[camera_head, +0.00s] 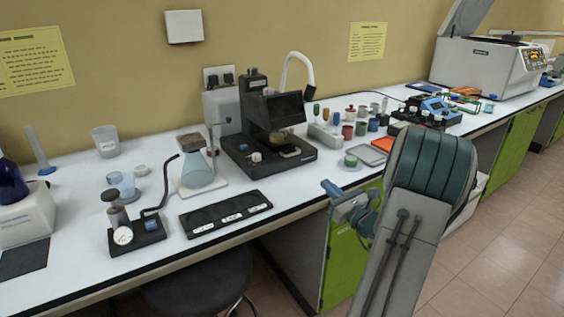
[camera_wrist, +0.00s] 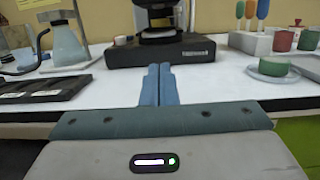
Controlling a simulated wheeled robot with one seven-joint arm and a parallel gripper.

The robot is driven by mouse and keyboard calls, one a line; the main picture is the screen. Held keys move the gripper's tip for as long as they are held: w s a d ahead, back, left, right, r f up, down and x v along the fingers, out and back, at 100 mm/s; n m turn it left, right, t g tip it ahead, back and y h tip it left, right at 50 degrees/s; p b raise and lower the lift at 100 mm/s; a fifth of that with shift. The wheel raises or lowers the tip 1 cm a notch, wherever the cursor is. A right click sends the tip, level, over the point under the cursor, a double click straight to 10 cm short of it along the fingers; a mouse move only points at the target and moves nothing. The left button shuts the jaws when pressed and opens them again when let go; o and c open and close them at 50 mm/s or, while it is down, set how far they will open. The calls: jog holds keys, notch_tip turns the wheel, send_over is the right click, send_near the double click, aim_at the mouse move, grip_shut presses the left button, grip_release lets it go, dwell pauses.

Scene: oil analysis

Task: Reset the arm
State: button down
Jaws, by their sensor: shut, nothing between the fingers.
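My gripper (camera_head: 328,187) is in front of the bench's front edge, right of the black three-place tray, in the head view. In the wrist view my gripper (camera_wrist: 159,70) shows two blue fingers pressed together with nothing between them. They point toward the black instrument (camera_wrist: 160,50) at the back of the bench. My arm's large grey and teal link fills the lower right of the head view and hides part of the bench front and floor.
The white bench (camera_head: 80,215) carries a black three-place tray (camera_head: 226,215), a conical flask (camera_head: 197,172), the black instrument (camera_head: 265,130), several small coloured cups and a black gauge device (camera_head: 137,234). A dark stool (camera_head: 200,280) stands below. Open floor (camera_head: 505,240) lies at right.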

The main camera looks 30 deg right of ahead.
jog(key=s+a+r+n+g+y+p, duration=0.1)
jog(key=a+r+n+g+y+p, duration=0.15)
jog(key=a+n+g+y, duration=0.85)
jog(key=s+a+r+n+g+h+p, duration=0.1)
jog(key=a+r+n+p, duration=0.35)
jog(key=a, duration=1.35)
jog(key=s+a+n+g+h+p, duration=0.1)
jog(key=s+a+n+g+h, duration=0.3)
jog(key=s+a+n+g, duration=0.5)
jog(key=s+d+r+n+t+h+p, duration=0.3)
jog(key=s+n+h, duration=0.3)
jog(key=n, duration=0.5)
jog(key=shift+s+d+r+t+h, duration=0.15)
jog(key=shift+d+r+t+h, duration=0.2)
jog(key=shift+d, duration=0.25)
